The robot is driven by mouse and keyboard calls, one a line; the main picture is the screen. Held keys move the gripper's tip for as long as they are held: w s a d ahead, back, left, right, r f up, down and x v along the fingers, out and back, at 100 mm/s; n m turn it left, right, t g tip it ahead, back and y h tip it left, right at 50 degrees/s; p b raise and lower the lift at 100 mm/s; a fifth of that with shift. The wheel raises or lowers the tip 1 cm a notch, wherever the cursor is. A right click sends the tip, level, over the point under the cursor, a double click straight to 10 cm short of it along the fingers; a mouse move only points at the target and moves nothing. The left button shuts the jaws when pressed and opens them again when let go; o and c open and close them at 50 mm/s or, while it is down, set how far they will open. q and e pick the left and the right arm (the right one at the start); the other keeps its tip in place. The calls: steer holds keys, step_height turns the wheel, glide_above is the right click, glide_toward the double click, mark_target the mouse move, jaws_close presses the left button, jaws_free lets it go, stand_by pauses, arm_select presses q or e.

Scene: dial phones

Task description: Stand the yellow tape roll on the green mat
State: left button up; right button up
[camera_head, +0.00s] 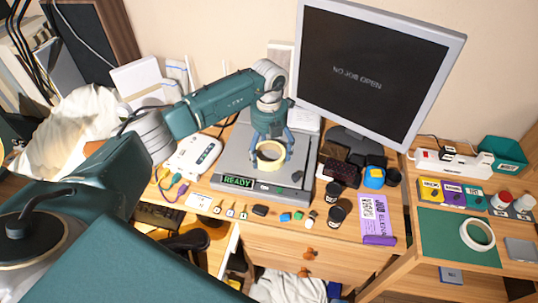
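The yellow tape roll (271,164) is at the grey device with the READY display (238,182), its ring opening visible. My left gripper (271,150) reaches down over it, with its blue fingers apart on either side of the roll. I cannot tell whether the fingers press on the roll or whether the roll rests on the device. The green mat (447,238) lies on the wooden surface at the right. A white ring-shaped roll (478,234) is on that mat. My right gripper is not in view.
A monitor (372,75) stands behind the device. Dark cups (335,215), small coloured blocks and a purple card (375,217) lie along the desk's front. Labelled boxes (453,193), red-lidded jars (501,200) and a power strip (452,163) stand behind the mat.

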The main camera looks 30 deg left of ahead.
arm_select(q)
steer(key=c, duration=0.5)
steer(key=o, duration=1.2)
